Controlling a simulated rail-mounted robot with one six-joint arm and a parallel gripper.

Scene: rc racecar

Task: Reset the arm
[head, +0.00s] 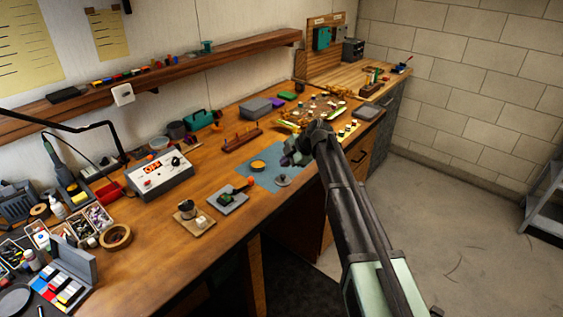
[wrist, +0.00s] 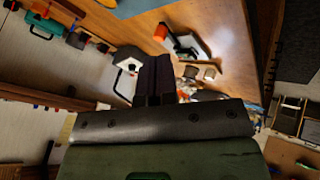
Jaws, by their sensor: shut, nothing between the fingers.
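My arm reaches from the lower right of the head view up to the workbench (head: 222,229). My gripper (head: 293,158) is at its far end, over the bench's front part beside the blue mat (head: 262,182). The gripper is small and dark there. In the wrist view my gripper (wrist: 154,65) shows as two dark fingers lying together, shut and empty. No object is seen between them. Part of the bench behind the arm is hidden.
A grey control box (head: 159,176) with a red display stands left of the mat. A grey tray (head: 229,199) with a small green part lies nearer. Coloured parts crowd the bench's far end. A wooden shelf (head: 170,73) runs along the wall.

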